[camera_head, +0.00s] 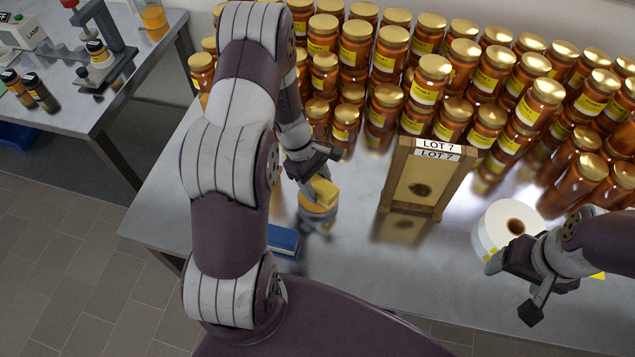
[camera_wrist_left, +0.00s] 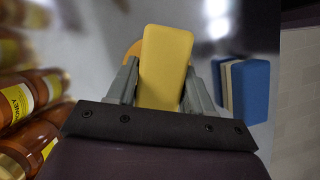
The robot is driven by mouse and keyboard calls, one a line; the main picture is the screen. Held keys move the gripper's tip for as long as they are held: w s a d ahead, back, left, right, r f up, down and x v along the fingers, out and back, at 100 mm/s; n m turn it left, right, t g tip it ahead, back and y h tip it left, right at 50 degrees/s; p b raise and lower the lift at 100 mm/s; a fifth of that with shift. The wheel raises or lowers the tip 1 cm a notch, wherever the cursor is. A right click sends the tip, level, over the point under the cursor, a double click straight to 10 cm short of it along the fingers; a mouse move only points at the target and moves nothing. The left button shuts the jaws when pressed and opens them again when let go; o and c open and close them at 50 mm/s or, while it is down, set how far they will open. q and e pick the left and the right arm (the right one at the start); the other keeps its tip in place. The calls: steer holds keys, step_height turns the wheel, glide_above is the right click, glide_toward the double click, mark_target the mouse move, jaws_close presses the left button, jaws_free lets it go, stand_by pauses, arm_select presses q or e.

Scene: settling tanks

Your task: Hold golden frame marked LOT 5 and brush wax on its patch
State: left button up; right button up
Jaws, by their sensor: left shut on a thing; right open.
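A golden-brown frame (camera_head: 408,180) stands upright on the steel table, in front of the jars. Its label reads LOT 7, not LOT 5, and a dark round patch (camera_head: 420,190) shows low on its panel. My left gripper (camera_head: 316,184) is shut on a yellow block (camera_head: 323,193), which also shows between the fingers in the left wrist view (camera_wrist_left: 165,65). The block is over or at a round orange-topped tin (camera_head: 317,211); whether they touch I cannot tell. No bristles show. My right gripper (camera_head: 512,288) is open and empty at the lower right, by a white roll.
Stacked honey jars (camera_head: 433,80) fill the table's back. The white roll (camera_head: 496,225) stands right of the frame. A blue block with a pale layer (camera_head: 283,240) lies near the front edge. Bare steel (camera_head: 390,275) lies before the frame. A side table (camera_head: 75,110) stands left.

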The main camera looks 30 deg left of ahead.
mark_target(324, 187)
arm_select(q)
steer(key=shift+f+b, duration=0.4)
steer(key=shift+f, duration=0.1)
stand_by(0.8)
steer(key=shift+f, duration=0.1)
stand_by(0.8)
step_height(324, 187, up, 7)
steer(key=p, duration=0.6)
steer(key=shift+p, duration=0.3)
